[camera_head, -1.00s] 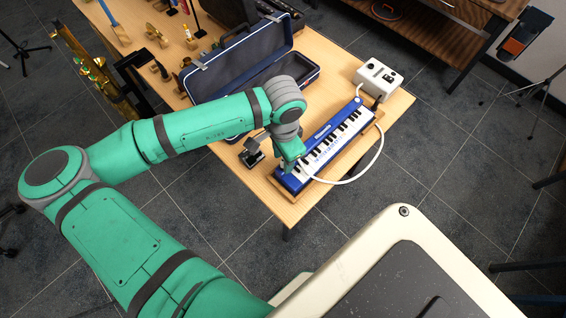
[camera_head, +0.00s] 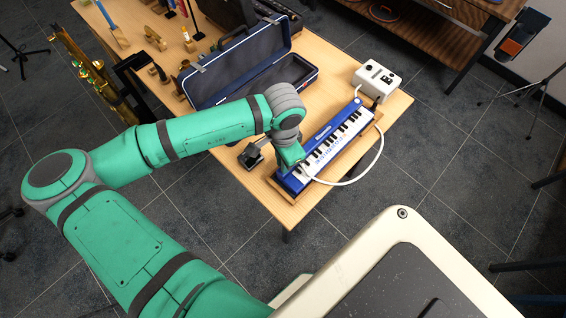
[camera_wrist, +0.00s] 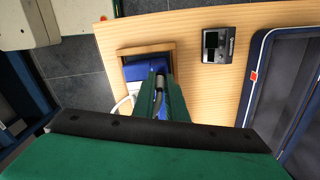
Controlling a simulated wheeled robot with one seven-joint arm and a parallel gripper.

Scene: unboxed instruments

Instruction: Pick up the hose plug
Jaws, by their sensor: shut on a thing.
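The blue melodica (camera_head: 325,146) with its keys lies in a shallow wooden tray on the table. A white hose (camera_head: 378,152) loops around its right side and runs in to its near end by my gripper. In the wrist view the hose (camera_wrist: 121,106) comes in from the left, beside the blue end of the melodica (camera_wrist: 138,72). My gripper (camera_head: 291,163) is low over that near end, mostly hidden by its own wrist. In the wrist view my gripper (camera_wrist: 160,90) is shut on the grey hose plug (camera_wrist: 159,82), of which a short length shows between the fingers.
A small black device (camera_head: 252,153) stands just left of the tray, also in the wrist view (camera_wrist: 217,45). The open blue case (camera_head: 222,86) lies behind it. A white box (camera_head: 376,78) stands at the far right. The table's front edge is close.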

